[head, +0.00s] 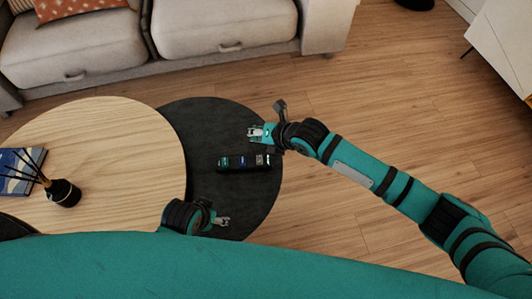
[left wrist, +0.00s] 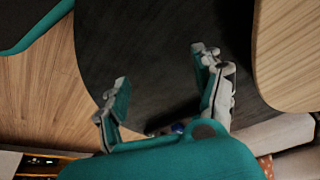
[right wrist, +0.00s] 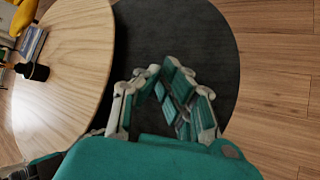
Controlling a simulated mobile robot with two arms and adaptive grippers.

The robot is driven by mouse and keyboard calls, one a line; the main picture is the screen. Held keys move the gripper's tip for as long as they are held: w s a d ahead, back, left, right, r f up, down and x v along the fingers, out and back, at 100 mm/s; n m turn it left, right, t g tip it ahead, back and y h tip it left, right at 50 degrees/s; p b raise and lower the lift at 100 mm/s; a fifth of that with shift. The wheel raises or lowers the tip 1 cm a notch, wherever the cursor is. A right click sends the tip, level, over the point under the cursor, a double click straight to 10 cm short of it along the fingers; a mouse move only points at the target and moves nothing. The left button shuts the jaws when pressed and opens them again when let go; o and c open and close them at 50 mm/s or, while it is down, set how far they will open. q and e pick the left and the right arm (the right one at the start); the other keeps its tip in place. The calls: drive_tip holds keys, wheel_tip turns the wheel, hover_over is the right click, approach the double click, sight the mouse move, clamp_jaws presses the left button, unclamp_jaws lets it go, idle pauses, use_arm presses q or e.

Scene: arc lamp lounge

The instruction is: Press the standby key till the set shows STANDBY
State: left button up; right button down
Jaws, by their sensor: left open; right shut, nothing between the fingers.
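The set looks like a long, low black box (head: 232,168) with several small lit or coloured patches along its top. It lies on the dark round table (head: 200,125) in the head view. Its lettering is too small to read, and I cannot tell which patch is the standby key. My right gripper (head: 256,133) is shut and empty, over the dark table just beyond the set; its fingers also show in the right wrist view (right wrist: 165,72). My left gripper (head: 222,221) is open and empty over the table's near part; its parted fingers show in the left wrist view (left wrist: 163,68).
A light wooden round table (head: 120,150) adjoins on the left, with a black reed diffuser (head: 63,193) and a blue book (head: 20,168). A grey sofa (head: 75,45) stands at the back. Wooden floor (head: 400,110) is open to the right.

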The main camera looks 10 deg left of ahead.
sight(261, 157)
use_arm(q)
drive_tip(key=shift+s+a+f+g, duration=0.2)
drive_tip(key=shift+s+g, duration=0.2)
drive_tip(key=shift+s, duration=0.25)
use_arm(e)
drive_tip(key=shift+w+d+f+n+h, duration=0.2)
drive_tip(key=shift+d+f+n+h, duration=0.15)
drive_tip(key=shift+d, duration=0.35)
use_arm(q)
drive_tip(key=shift+r, duration=0.1)
